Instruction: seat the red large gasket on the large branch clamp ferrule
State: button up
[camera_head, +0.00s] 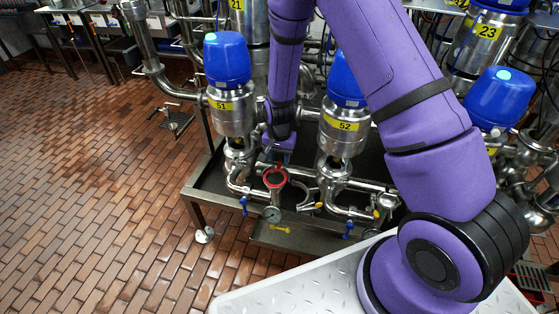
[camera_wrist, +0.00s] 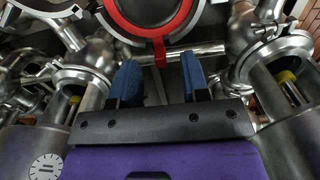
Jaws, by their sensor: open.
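The red large gasket (camera_head: 274,177) lies on the upturned open end of the large branch ferrule (camera_head: 275,194), a short steel stub above the drip tray. In the wrist view the red gasket (camera_wrist: 122,27) rings a dark opening at the top edge, with a steel rim around it. Its red tab (camera_wrist: 159,52) points down towards my gripper. In the head view my gripper (camera_head: 281,149) is just behind the gasket and partly hidden. Whether the gasket lies fully flat is hard to tell.
Blue-topped valves 51 (camera_head: 228,62) and 52 (camera_head: 345,123) stand left and right of the ferrule. A pressure gauge (camera_head: 272,214) sits just below it. Pipes with small blue handles run close on both sides. The tiled floor at left is clear.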

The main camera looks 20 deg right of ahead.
jog(key=s+d+r+n+t, duration=0.1)
jog(key=s+r, duration=0.2)
jog(key=r, duration=0.8)
jog(key=s+d+r+n+t, duration=0.1)
jog(key=s+r, duration=0.3)
jog(key=r, duration=0.8)
jog(key=s+d+r+n+t, duration=0.1)
jog(key=s+d+r+n, duration=0.15)
jog(key=r, duration=0.85)
jog(key=s+d+r+n+t, duration=0.1)
jog(key=s+r, duration=0.4)
jog(key=s, duration=0.5)
jog(key=s+d+r+n+t, duration=0.1)
jog(key=s+r, duration=0.4)
jog(key=s, duration=0.4)
jog(key=shift+s+d+r+n, duration=0.25)
jog(key=shift+s+n, duration=0.1)
jog(key=shift+s, duration=0.05)
jog(key=shift+a, duration=0.1)
